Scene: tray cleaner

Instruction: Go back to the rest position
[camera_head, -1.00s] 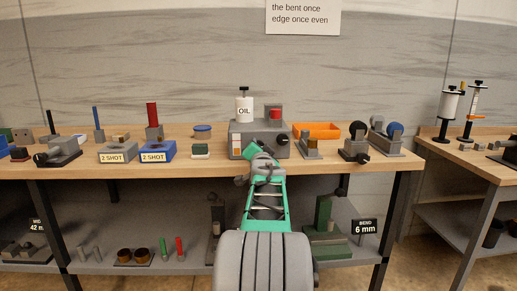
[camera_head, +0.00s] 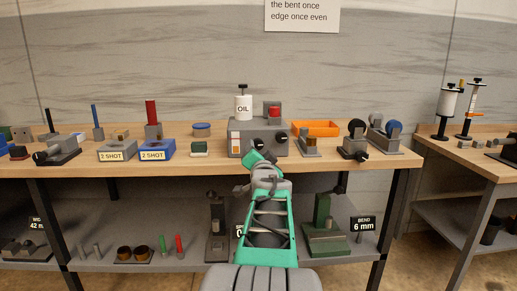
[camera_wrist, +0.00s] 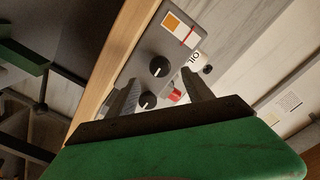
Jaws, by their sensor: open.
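My gripper (camera_wrist: 158,92) shows in the wrist view with its two grey fingers apart and nothing between them. Beyond the fingers is the grey machine (camera_wrist: 205,20), with two black knobs (camera_wrist: 159,66), a red button (camera_wrist: 175,96) and an orange-and-white label (camera_wrist: 180,28). In the head view, the same machine (camera_head: 240,148) stands on the workbench (camera_head: 90,166). The white oil bottle (camera_head: 243,108) is on its top. My green and grey arm reaches up in front of the bench; my fingertips cannot be made out in the head view.
Blue (camera_head: 157,155) and grey (camera_head: 117,156) "2 SHOT" blocks are left of the machine. An orange tray (camera_head: 316,129) and wheeled fixtures (camera_head: 355,150) are right of it. The lower shelf (camera_head: 190,258) holds several tools. A second bench (camera_head: 480,163) stands at the right, past a floor gap.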

